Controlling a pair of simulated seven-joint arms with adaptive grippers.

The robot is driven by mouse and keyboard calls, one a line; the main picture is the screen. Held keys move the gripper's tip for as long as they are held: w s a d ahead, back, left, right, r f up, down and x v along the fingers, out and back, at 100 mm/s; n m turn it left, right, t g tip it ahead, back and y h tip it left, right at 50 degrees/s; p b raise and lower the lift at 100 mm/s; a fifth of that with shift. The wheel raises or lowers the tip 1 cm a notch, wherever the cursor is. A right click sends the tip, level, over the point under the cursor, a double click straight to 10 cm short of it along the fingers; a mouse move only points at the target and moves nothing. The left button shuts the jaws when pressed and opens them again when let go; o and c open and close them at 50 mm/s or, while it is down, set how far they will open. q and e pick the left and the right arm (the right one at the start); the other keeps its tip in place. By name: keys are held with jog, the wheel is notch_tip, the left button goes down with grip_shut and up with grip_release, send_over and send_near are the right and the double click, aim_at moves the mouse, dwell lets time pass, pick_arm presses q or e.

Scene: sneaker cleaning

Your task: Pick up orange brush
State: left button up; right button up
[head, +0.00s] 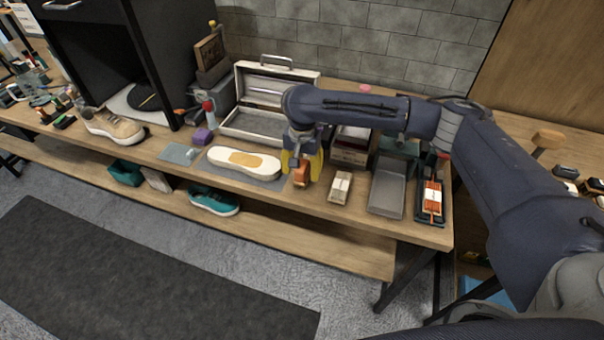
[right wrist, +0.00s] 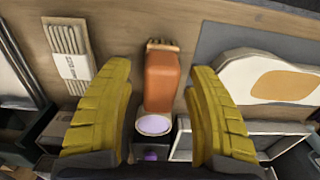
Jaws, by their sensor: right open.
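The orange brush (right wrist: 162,80) lies on the wooden bench between the two yellow fingers of my right gripper (right wrist: 160,100) in the right wrist view. Its tan bristles show at its far end. In the head view the brush (head: 301,174) shows just below my right gripper (head: 302,160), partly hidden by it. The gripper is open and points down, with a gap between the brush and each finger in the wrist view. A round pale lilac top (right wrist: 154,125) shows below the brush in the wrist view. My left gripper is not in view.
A white insole with an orange patch (head: 244,162) lies on a grey mat left of the gripper. A bundle of sticks (head: 340,187) lies to the right, beside a grey tray (head: 388,190). An open white case (head: 270,88) stands behind.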

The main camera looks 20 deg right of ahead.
aim_at(302, 165)
grip_shut()
dwell(0.3)
jog(key=shift+r, duration=0.15)
notch_tip(302, 165, up, 20)
dwell(0.7)
